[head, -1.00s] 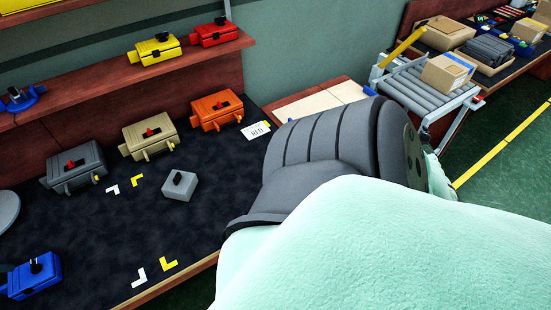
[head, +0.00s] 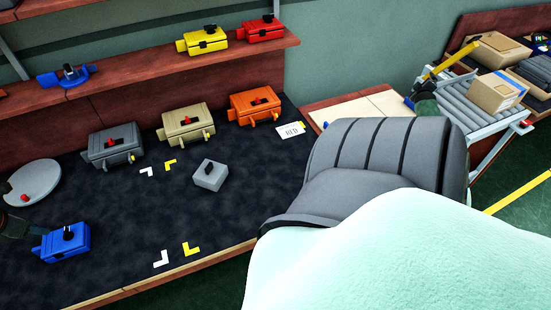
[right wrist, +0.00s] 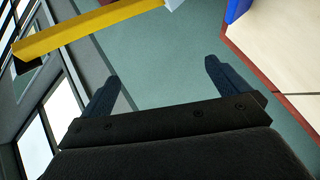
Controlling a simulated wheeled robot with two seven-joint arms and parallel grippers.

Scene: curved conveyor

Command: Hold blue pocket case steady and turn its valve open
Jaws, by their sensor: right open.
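The blue pocket case (head: 72,247) sits on the dark bench mat at the lower left of the head view. Its lid faces up and carries a black valve knob (head: 69,235). My left gripper (head: 37,231) comes in from the left edge and is at the case's left side. Its fingers are small and dark there, so I cannot tell whether they grip the case. My right gripper (right wrist: 160,78) is open and empty in the right wrist view, with only wall and furniture beyond its fingers. It is far from the blue case.
Grey (head: 116,146), tan (head: 184,123) and orange (head: 254,105) cases stand along the bench back. A small grey block (head: 210,175) lies mid-mat between corner marks. A round grey plate (head: 32,182) lies behind the blue case. A roller conveyor (head: 455,100) with a carton is at right.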

